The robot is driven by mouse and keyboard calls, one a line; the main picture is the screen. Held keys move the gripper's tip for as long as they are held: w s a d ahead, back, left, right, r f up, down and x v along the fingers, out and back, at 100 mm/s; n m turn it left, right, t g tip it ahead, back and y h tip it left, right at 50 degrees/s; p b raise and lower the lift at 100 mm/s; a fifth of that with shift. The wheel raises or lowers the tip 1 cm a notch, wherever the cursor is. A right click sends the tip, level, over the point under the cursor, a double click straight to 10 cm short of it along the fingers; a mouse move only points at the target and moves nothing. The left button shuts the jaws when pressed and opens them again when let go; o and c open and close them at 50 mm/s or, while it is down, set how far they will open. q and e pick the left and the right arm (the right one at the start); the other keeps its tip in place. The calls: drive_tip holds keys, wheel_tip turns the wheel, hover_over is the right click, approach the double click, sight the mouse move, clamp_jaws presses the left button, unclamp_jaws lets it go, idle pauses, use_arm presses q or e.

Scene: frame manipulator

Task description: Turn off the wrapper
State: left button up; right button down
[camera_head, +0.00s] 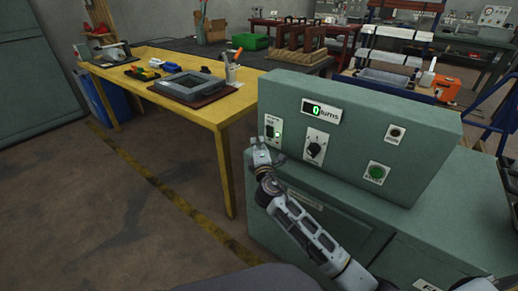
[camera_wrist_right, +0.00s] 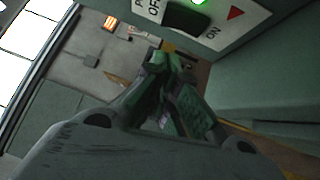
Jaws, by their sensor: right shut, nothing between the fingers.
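The wrapper (camera_head: 360,125) is a green-grey cabinet with a sloped panel at the right of the head view. Its display (camera_head: 318,111) shows a lit 0 beside the word "turns". The power switch (camera_head: 272,131) is at the panel's left; in the right wrist view the black rocker switch (camera_wrist_right: 186,20) lies between OFF and ON labels, beside a lit green lamp (camera_wrist_right: 201,2). My right gripper (camera_head: 262,152) is shut and empty, just below the switch plate; its fingertips also show in the right wrist view (camera_wrist_right: 170,65). Contact cannot be told. My left gripper is out of view.
A black knob (camera_head: 313,151), a green button (camera_head: 377,172) and a small dark button (camera_head: 396,133) are on the same panel. A yellow table (camera_head: 215,112) with tools stands to the left. Open floor (camera_head: 150,220) lies in front of it.

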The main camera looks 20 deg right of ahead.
sight(269, 132)
drive_tip(key=w+d, duration=0.2)
drive_tip(key=shift+w+d+r, duration=0.25)
drive_tip(key=shift+w+d, duration=0.15)
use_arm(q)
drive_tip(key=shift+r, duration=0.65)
use_arm(e)
drive_tip(key=shift+w+d+r, duration=0.1)
drive_tip(key=shift+w+d, duration=0.05)
drive_tip(key=shift+d, duration=0.05)
use_arm(q)
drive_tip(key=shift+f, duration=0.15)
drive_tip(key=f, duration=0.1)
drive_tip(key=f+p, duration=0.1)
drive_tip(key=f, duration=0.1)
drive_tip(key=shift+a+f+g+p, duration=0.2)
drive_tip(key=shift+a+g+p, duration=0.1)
drive_tip(key=shift+p, duration=0.1)
use_arm(e)
drive_tip(key=shift+w+d+r+m+g, duration=0.15)
drive_tip(key=shift+w+d+m+g, duration=0.05)
drive_tip(key=shift+d+m+g, duration=0.1)
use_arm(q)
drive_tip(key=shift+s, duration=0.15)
use_arm(e)
drive_tip(key=shift+a, duration=0.15)
